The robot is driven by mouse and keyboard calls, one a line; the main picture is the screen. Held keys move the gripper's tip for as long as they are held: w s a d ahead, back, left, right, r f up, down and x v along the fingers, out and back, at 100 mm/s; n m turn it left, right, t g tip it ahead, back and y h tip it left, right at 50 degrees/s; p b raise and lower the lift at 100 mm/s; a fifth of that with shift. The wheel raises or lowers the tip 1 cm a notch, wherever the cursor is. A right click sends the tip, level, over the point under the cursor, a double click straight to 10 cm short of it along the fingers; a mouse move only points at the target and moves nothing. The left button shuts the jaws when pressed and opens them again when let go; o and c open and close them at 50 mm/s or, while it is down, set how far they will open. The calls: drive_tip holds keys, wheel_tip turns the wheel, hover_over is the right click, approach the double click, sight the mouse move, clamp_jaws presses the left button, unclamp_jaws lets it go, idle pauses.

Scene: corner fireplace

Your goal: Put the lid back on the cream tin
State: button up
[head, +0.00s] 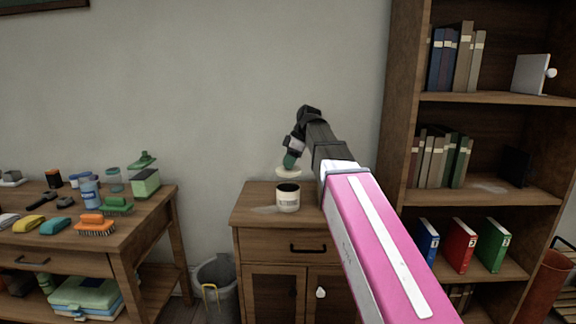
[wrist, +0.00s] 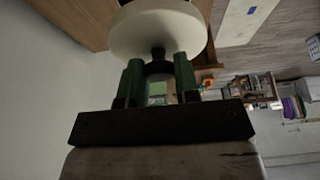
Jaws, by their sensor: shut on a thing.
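The cream tin (head: 288,199) stands upright and open on top of the small wooden cabinet, with its dark inside showing. A pale round lid (head: 288,171) hangs just above the tin, apart from it and roughly level. My gripper (head: 290,160) is above the lid and shut on its knob. In the wrist view the lid (wrist: 158,32) fills the upper middle, and its dark knob sits between the green fingertips of my gripper (wrist: 158,62). The tin's mouth is partly covered by the lid in the wrist view, where I cannot make the tin out clearly.
The cabinet (head: 252,200) has bare top around the tin, with a pale smear to its left. A bookshelf (head: 400,130) stands close on the right. A table (head: 150,215) with brushes and jars is on the left, and a grey bin (head: 218,285) stands between.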

wheel_tip(320, 180, down, 6)
drive_tip(key=shift+f, duration=0.2)
idle(0.6)
drive_tip(key=shift+f, duration=0.15)
idle(1.8)
drive_tip(key=o, duration=1.5)
drive_tip(key=shift+c, duration=0.2)
drive_tip(key=shift+r, duration=3.5)
